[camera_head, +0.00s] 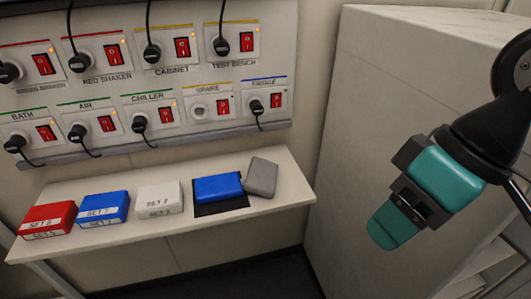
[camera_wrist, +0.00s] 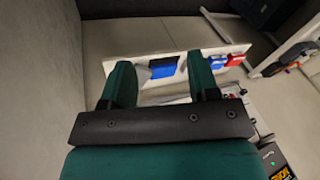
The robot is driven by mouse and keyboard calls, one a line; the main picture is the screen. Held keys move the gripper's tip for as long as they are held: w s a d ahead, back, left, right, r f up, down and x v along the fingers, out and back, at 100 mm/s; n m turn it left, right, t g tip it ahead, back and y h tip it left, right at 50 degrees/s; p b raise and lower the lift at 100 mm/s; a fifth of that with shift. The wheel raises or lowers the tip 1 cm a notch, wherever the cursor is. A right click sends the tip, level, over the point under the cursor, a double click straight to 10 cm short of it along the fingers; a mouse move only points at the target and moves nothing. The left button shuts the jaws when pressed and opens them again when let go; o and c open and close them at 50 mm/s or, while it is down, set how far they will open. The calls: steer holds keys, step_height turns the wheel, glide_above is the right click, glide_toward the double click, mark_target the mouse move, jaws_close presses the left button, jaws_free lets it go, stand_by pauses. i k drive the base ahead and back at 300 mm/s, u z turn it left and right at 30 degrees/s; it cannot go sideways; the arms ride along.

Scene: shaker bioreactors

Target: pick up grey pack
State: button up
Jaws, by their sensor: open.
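The grey pack (camera_head: 261,177) lies at the right end of a white shelf (camera_head: 290,196) in the head view, tilted against or partly on the blue pack beside it; I cannot tell which. In the wrist view the grey pack (camera_wrist: 144,73) shows just right of the left finger, partly hidden by it. My gripper (camera_head: 396,212), teal and black, is in the air to the right of the shelf, apart from the pack. In the wrist view its two teal fingers (camera_wrist: 160,85) are spread with nothing held between them.
A blue pack (camera_head: 218,187) lies on a black mat (camera_head: 222,208) beside the grey pack. White (camera_head: 158,198), blue (camera_head: 101,207) and red (camera_head: 47,219) packs lie further left. A panel of switches and plugs (camera_head: 140,90) is above the shelf. A large pale cabinet (camera_head: 400,80) stands at the right.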

mark_target(261, 178)
steer(key=k, duration=1.25)
steer(key=u, duration=1)
steer(key=i, duration=1.55)
steer(key=z, duration=0.55)
